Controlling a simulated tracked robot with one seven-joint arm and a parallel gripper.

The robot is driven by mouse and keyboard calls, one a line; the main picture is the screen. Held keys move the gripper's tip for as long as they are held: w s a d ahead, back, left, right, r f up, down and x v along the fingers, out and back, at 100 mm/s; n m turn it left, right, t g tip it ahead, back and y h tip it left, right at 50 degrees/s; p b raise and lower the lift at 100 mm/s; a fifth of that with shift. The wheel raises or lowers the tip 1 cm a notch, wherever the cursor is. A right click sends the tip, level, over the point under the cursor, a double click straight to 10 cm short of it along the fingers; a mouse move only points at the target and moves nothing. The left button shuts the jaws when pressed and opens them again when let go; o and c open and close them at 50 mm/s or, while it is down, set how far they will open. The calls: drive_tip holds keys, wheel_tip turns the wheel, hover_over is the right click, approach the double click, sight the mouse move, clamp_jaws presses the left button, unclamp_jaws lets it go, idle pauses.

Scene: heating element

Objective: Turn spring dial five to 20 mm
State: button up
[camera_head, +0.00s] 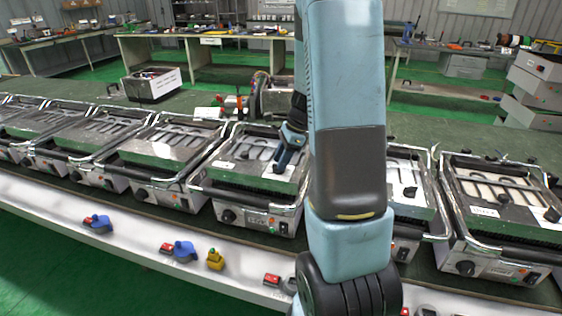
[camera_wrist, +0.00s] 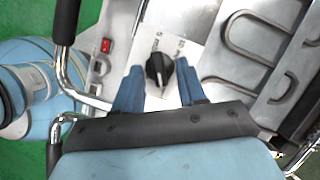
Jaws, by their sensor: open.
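A black spring dial (camera_wrist: 160,68) with a raised grip bar sits on a pale label plate (camera_wrist: 190,48) in the wrist view. Small print stands beside the dial, too small to read surely. My gripper (camera_wrist: 159,68) is open, with one blue finger to the left and one to the right of the dial. I see gaps on both sides, so the fingers do not appear to touch it. In the head view my gripper (camera_head: 279,168) points down at the top plate of a grill-like heating unit (camera_head: 240,178). The dial there is mostly hidden by the fingers.
Several similar units (camera_head: 165,160) stand in a row along the green bench, with chrome handles close to my arm. Blue and yellow switches (camera_head: 215,259) sit on the white front ledge.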

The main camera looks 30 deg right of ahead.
drive_tip(key=v, duration=1.2)
drive_tip(key=shift+d+r, duration=0.15)
drive_tip(key=shift+r, duration=0.15)
drive_tip(key=s+a+r+n+t+h, duration=0.2)
drive_tip(key=s+a+r+n, duration=0.4)
drive_tip(key=s+a+n, duration=0.2)
drive_tip(key=s+a+r+n+t+h, duration=0.2)
drive_tip(key=s+a+r+n, duration=0.3)
drive_tip(key=s+a+n, duration=0.4)
drive_tip(key=s+n, duration=0.3)
drive_tip(key=n, duration=0.1)
drive_tip(key=shift+s+a+r, duration=0.25)
drive_tip(key=shift+a+r, duration=0.1)
